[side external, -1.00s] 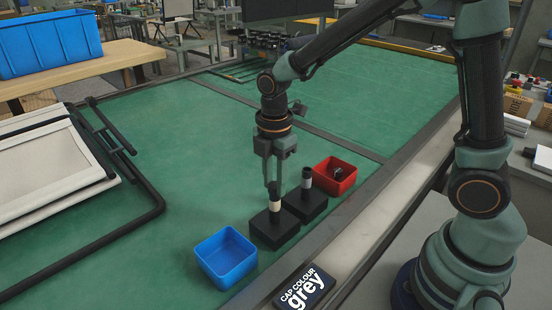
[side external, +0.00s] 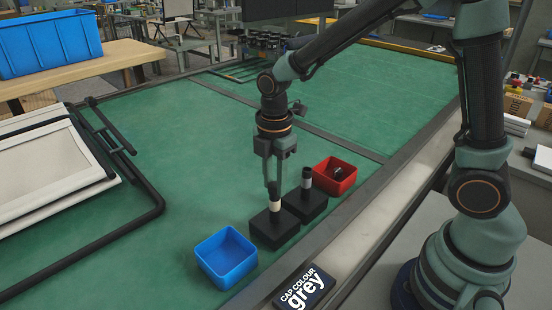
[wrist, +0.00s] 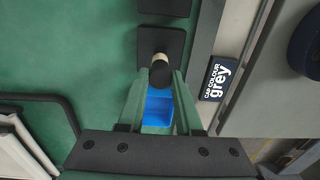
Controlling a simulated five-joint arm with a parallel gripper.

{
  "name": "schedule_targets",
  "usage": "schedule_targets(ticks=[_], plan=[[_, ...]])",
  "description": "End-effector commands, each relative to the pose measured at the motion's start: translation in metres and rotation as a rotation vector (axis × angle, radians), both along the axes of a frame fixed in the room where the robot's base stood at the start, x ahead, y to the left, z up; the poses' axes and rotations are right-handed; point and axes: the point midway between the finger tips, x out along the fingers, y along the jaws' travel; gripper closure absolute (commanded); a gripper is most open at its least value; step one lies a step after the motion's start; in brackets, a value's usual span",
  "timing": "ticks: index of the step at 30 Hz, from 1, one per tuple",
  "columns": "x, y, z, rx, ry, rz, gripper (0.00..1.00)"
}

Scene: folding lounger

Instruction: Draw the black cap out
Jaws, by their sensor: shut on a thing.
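The black cap (side external: 273,188) sits on top of a short cream post (side external: 275,207), which stands upright on a black block (side external: 273,229). My gripper (side external: 273,183) points down over this post, shut on the cap. In the wrist view the dark round cap (wrist: 161,75) lies between the tips of my gripper (wrist: 163,78), with part of the cream post (wrist: 159,58) showing beyond it. Whether the cap has shifted along the post cannot be told.
A second black block (side external: 306,206) with a dark, pale-topped post (side external: 306,178) stands close behind on the right. A red bin (side external: 335,184) holds small dark items. An empty blue bin (side external: 227,262) is at front left. A sign (side external: 305,288) reads "CAP COLOUR grey". The lounger (side external: 62,165) lies left.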

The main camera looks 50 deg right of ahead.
Motion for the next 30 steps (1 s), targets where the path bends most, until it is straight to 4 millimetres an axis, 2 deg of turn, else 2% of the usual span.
schedule_targets(ticks=[30], plan=[[0.0003, 0.0001, 0.0051, 0.000, -0.001, 0.000, 1.00]])
